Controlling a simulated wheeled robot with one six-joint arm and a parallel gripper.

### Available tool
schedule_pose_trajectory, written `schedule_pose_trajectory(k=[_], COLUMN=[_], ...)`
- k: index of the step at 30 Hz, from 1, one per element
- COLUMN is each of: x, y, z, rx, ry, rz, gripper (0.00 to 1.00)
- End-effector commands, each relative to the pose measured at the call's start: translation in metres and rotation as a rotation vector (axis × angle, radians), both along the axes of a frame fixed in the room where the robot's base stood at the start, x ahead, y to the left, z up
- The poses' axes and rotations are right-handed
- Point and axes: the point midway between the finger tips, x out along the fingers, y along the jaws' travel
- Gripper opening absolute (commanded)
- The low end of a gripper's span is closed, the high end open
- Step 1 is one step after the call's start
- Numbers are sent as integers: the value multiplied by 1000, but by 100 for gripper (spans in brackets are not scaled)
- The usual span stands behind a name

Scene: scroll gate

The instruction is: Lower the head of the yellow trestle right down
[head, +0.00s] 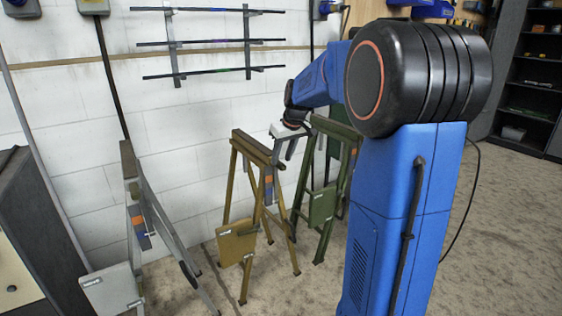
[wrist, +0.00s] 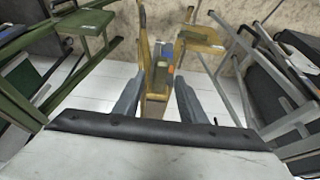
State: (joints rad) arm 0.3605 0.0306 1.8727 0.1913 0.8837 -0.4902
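The yellow trestle (head: 251,148) stands in the middle of the row in the head view, legs spread, its head bar on top. A blue and orange part sits below the head, and a yellow plate (head: 236,243) hangs low on its legs. My gripper (head: 284,152) is just right of the trestle's head, fingers pointing down. In the wrist view my gripper (wrist: 157,100) has its two grey fingers wide apart. Part of the yellow trestle (wrist: 153,85) shows between and beyond them. I cannot tell whether a finger touches it.
A grey trestle (head: 137,180) stands to the left and a green trestle (head: 333,128) close on the right. A white block wall with a rack of rods (head: 210,43) is behind. A dark cabinet (head: 30,230) is at the left edge. Bare floor lies in front.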

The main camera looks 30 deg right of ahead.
Motion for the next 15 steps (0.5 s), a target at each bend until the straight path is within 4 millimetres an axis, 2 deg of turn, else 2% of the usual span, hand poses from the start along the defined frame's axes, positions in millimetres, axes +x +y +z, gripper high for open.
schedule_pose_trajectory(k=[3, 15], x=[-9, -39], y=[-1, -2], z=[24, 97], rx=[-2, 0], ry=[-4, -3], rz=[-1, -1], gripper=[38, 38])
